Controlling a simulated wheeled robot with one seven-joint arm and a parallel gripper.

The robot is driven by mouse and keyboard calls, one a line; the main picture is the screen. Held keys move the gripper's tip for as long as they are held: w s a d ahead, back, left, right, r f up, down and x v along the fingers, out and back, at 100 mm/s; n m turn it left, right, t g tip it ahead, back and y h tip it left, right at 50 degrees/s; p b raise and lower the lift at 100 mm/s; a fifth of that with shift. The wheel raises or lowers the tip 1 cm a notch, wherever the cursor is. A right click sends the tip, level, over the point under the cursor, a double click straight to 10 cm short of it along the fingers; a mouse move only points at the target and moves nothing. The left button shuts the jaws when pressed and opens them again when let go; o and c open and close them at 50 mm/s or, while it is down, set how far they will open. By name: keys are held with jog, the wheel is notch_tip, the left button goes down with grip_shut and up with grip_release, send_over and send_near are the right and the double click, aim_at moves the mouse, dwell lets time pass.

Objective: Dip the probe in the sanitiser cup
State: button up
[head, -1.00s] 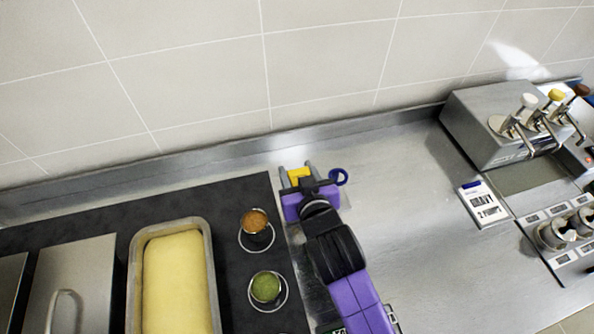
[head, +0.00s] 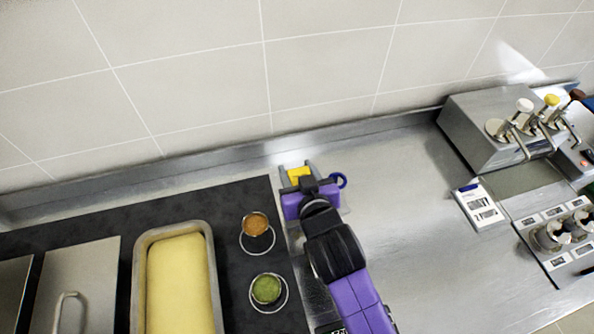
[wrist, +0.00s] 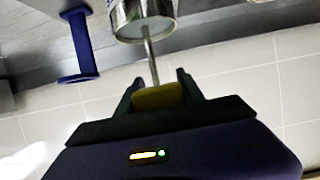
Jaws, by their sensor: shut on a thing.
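My gripper (head: 297,173) is shut on the yellow handle of the probe (head: 299,174), above the steel counter near the back wall. In the wrist view the yellow handle (wrist: 157,97) sits between the fingers, and its thin metal rod runs up the picture to a shiny metal cup (wrist: 128,20). The rod overlaps the cup's pale round end. I cannot tell how deep its tip is, or whether it touches the cup. The cup is not clearly visible in the head view.
Two small sauce pots, orange (head: 256,223) and green (head: 266,289), stand left. A pump dispenser (head: 490,130) and label card (head: 479,206) are right. The counter between is clear.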

notch_tip(320, 180, up, 7)
jog(key=p, duration=0.5)
dwell(0.8)
